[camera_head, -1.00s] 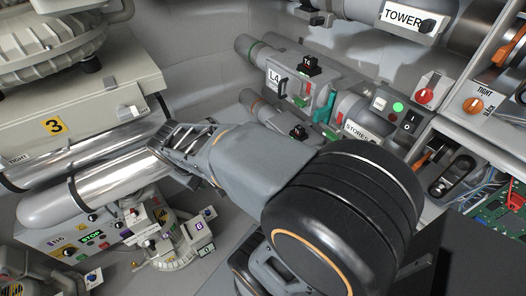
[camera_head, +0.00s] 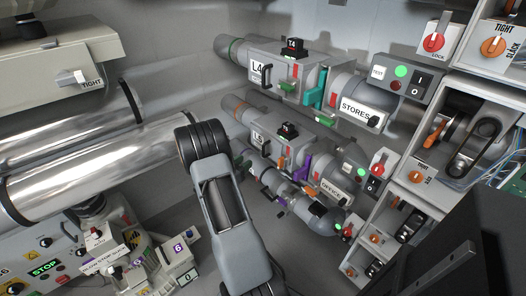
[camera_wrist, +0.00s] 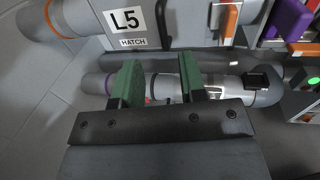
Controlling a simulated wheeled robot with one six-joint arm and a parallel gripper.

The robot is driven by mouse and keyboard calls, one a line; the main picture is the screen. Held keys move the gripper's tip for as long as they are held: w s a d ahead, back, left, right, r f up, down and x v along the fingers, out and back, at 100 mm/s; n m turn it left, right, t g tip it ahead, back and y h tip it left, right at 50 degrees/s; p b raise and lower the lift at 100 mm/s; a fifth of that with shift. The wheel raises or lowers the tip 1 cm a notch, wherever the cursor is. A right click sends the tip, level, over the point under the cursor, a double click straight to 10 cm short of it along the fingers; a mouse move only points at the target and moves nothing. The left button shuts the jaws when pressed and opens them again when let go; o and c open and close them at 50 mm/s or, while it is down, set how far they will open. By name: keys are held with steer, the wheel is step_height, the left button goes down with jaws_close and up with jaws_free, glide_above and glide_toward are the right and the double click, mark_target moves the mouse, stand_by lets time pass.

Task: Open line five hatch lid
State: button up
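The line five hatch box (camera_head: 275,143), grey with an L5 label, sits on the lower tube in the head view, below the L4 line. Its lid looks closed. In the head view my arm hides the gripper.
A thinner tube (camera_wrist: 258,88) runs behind my fingers. The L4 line (camera_head: 262,68) lies above L5. A purple part (camera_head: 303,166) and the OFFICE section (camera_head: 335,192) are right of L5. Large shiny pipes (camera_head: 100,160) fill the left.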

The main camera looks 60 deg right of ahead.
mark_target(263, 146)
steer(key=d, duration=0.4)
steer(key=s+d, duration=0.1)
steer(key=d, duration=0.3)
steer(key=d+b, duration=0.1)
steer(key=d, duration=0.3)
steer(key=shift+s+d, duration=0.15)
steer(key=shift+s, duration=0.1)
jaws_close()
steer(key=shift+r, duration=0.1)
